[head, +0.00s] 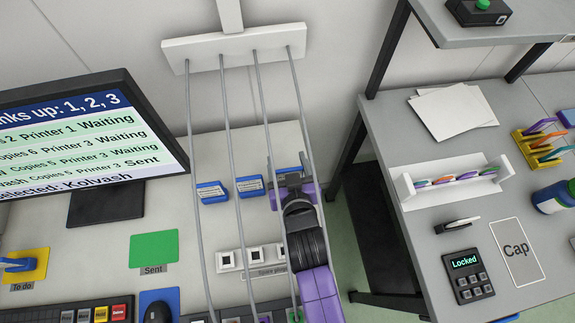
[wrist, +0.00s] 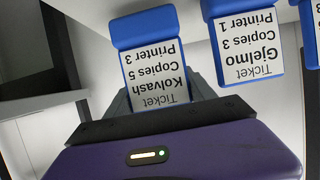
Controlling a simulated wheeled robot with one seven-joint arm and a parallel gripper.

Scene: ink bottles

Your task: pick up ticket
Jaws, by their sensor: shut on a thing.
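The Kolvash ticket (wrist: 153,70) is a white card in a blue holder, reading Copies 5, Printer 3, upside down in the wrist view. My gripper (wrist: 158,98) is shut on it, with the card between its grey fingers. In the head view my gripper (head: 292,190) is at the far right of a row of blue tickets, and only a blue bit of the held ticket (head: 289,170) shows. Beside it is the Gjelmo ticket (wrist: 247,42), Copies 3, Printer 1. I cannot tell whether the held ticket is off its support.
Two other tickets, a middle one (head: 250,186) and a left one (head: 212,192), stand left of my gripper. Thin grey rods (head: 228,150) run down close around them. A monitor (head: 75,140) reads "Selected: Kolvash". A green Sent pad (head: 154,247) is clear. A shelf desk (head: 400,130) stands right.

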